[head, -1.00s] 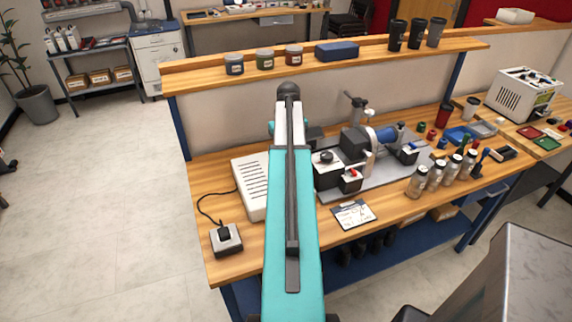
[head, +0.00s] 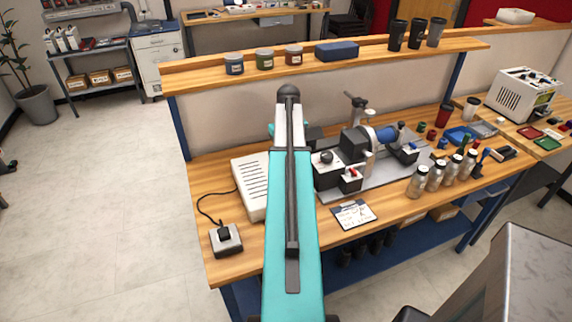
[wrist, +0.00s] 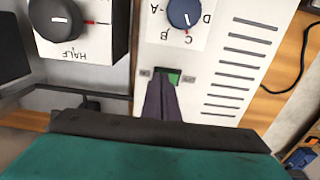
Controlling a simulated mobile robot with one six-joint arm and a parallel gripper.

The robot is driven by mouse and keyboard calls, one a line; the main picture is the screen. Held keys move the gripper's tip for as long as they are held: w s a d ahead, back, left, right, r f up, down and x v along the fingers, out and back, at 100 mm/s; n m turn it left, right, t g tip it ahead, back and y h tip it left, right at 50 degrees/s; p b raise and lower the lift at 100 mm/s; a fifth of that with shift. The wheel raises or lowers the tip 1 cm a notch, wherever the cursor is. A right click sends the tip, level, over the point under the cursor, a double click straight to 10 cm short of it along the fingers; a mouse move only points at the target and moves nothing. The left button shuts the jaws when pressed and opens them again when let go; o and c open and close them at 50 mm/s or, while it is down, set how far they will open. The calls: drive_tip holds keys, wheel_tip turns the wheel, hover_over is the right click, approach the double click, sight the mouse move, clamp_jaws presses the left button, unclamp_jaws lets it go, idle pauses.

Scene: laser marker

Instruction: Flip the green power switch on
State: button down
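The green power switch (wrist: 173,77) sits in a dark frame on the white vented box, below a blue dial in the wrist view. My gripper's dark fingers (wrist: 164,88) are together, with their tips right at the switch and covering its lower left part. I cannot tell whether they touch it or which way the rocker is tilted. In the head view the white box (head: 248,188) stands on the bench left of the marker machine. My teal arm hides its right side, the switch and my gripper there.
A blue dial (wrist: 185,12) and a black knob marked HALF (wrist: 62,18) lie close to the fingers. A small grey pedal-like box (head: 227,241) with a cable is at the bench's left front. The marker machine (head: 355,150) and several bottles stand to the right.

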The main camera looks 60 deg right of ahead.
idle(0.4)
wheel_tip(320, 180, up, 7)
drive_tip(key=p, duration=0.4)
drive_tip(key=shift+p, duration=0.3)
idle(0.4)
drive_tip(key=shift+f, duration=0.1)
idle(0.3)
